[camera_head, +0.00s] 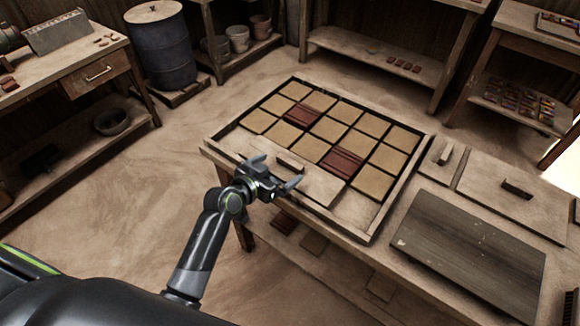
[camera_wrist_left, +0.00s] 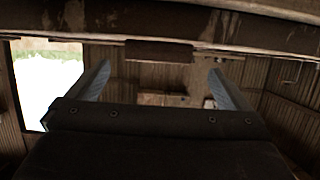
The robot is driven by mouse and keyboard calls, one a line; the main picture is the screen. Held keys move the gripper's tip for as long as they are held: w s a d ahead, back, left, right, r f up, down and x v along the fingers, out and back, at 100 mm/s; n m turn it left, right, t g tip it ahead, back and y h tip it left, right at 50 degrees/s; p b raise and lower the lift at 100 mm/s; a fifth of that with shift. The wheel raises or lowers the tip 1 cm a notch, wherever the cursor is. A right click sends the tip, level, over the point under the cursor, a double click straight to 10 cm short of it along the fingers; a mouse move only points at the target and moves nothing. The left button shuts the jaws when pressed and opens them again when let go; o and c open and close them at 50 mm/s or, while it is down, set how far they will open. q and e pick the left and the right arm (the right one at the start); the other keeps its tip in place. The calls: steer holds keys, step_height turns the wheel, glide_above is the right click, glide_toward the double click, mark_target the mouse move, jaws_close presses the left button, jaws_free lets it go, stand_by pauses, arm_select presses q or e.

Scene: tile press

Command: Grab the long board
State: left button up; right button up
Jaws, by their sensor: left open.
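The long board (camera_head: 318,186) is a pale wooden plank with a raised handle (camera_head: 290,160). It lies along the near side of the tile tray (camera_head: 376,225), over the front of the tile grid. My left gripper (camera_head: 277,171) is open and empty at the board's near side, its two fingers spread, close to the handle. In the left wrist view its fingers (camera_wrist_left: 158,76) stand apart, and a brown block (camera_wrist_left: 158,51), apparently the handle, shows between and beyond them. I cannot tell whether the fingers touch the board. My right gripper is not in view.
A small board with a handle (camera_head: 438,158) and a wider one (camera_head: 513,194) lie right of the tray. A dark flat panel (camera_head: 468,252) lies at the table's near right. A barrel (camera_head: 162,45) and shelves stand behind. The floor left of the table is clear.

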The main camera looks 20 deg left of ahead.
mark_target(288, 164)
arm_select(q)
steer(key=shift+f+p+x, duration=0.2)
steer(key=shift+p+x, duration=0.1)
steer(key=shift+x, duration=2)
steer(key=shift+s, duration=0.1)
steer(key=shift+r, duration=0.1)
steer(key=c, duration=1.2)
